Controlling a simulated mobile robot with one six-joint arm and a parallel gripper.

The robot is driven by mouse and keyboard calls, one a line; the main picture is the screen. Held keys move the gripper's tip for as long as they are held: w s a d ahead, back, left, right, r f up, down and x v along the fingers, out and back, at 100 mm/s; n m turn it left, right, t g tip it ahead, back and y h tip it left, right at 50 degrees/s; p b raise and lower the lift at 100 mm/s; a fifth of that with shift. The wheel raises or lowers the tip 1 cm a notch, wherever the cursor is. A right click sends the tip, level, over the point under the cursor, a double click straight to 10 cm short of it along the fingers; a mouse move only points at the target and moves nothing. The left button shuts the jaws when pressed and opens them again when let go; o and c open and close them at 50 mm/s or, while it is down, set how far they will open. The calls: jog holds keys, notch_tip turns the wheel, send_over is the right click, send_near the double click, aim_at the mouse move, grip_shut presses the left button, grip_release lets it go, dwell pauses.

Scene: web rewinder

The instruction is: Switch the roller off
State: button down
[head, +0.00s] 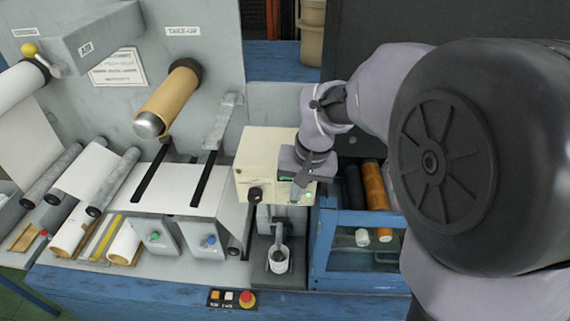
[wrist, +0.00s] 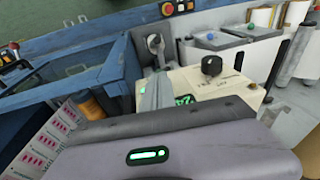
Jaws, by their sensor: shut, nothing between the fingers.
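A cream control box (head: 262,160) stands at the right end of the machine bed, with a black knob (head: 255,195) on its front. The knob also shows in the wrist view (wrist: 211,66), with a lit green display near it (wrist: 185,100). A small green light (head: 309,196) glows at the box's right. My gripper (head: 299,190) is shut and empty, pointing down in front of the box's right side, apart from the knob. In the wrist view its fingers (wrist: 155,92) show beside the display. The gripper partly hides the box front.
A brown take-up roll (head: 168,100) sticks out at the left. A button panel with a red emergency stop (head: 247,299) is on the front edge. A blue cabinet (head: 350,222) with rolls stands at the right.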

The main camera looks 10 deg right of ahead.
jog(key=shift+f, duration=0.1)
jog(key=b, duration=0.3)
jog(key=shift+s+f+t, duration=0.15)
jog(key=shift+s+t, duration=0.1)
jog(key=shift+t, duration=0.15)
jog(key=shift+f, duration=0.1)
jog(key=t+b, duration=0.2)
jog(key=b, duration=0.4)
jog(key=s+f+t+h+b, duration=0.1)
jog(key=t+b, duration=0.1)
jog(key=b, duration=0.4)
jog(key=f+t+b, duration=0.1)
jog(key=b, duration=0.5)
jog(key=shift+s+a+f+n+t+h, duration=0.2)
jog(key=shift+s+a+n+t+h, duration=0.1)
jog(key=shift+s+a+t+h, duration=0.1)
jog(key=shift+r, duration=0.1)
